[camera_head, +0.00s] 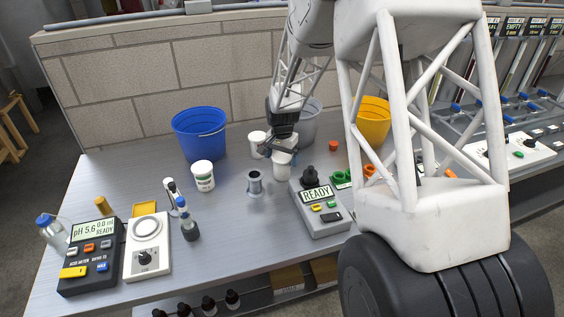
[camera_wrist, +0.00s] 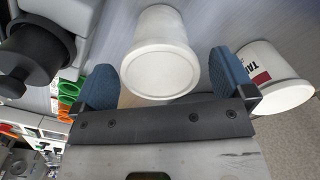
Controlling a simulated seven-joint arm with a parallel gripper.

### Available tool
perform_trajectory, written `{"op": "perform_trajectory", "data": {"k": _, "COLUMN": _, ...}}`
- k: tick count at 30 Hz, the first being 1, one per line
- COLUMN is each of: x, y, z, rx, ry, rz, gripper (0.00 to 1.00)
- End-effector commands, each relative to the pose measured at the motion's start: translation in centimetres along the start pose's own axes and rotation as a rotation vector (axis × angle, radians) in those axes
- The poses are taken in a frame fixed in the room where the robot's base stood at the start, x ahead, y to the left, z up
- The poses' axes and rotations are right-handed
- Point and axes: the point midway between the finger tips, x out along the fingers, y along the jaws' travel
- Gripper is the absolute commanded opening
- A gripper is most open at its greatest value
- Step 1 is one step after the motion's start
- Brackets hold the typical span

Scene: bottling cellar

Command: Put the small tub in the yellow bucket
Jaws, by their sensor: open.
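A small plain white tub (camera_head: 282,171) stands on the bench directly below my gripper (camera_head: 285,148). In the wrist view the tub (camera_wrist: 160,62) shows its pale round end between the two blue fingertips of my gripper (camera_wrist: 167,80). The fingers are open, with a gap on each side of the tub. The yellow bucket (camera_head: 373,122) stands farther back to the right, partly hidden by my arm. Another white tub (camera_head: 257,141), with a red label in the wrist view (camera_wrist: 272,75), stands just left of my gripper. A green-labelled white tub (camera_head: 203,177) is farther left.
A blue bucket (camera_head: 199,134) and a grey bucket (camera_head: 305,122) stand along the back wall. A pH meter (camera_head: 92,257) is at the left.

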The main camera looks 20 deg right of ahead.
Motion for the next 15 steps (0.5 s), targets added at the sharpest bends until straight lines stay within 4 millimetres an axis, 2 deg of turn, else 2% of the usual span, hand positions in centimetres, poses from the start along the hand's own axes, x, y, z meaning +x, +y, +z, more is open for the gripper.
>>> {"op": "perform_trajectory", "data": {"k": 9, "x": -5.3, "y": 0.0, "z": 0.0, "rx": 0.0, "ry": 0.002, "rz": -0.002, "gripper": 1.0}}
{"op": "perform_trajectory", "data": {"k": 15, "x": -7.8, "y": 0.0, "z": 0.0, "rx": 0.0, "ry": 0.002, "rz": -0.002, "gripper": 1.0}}
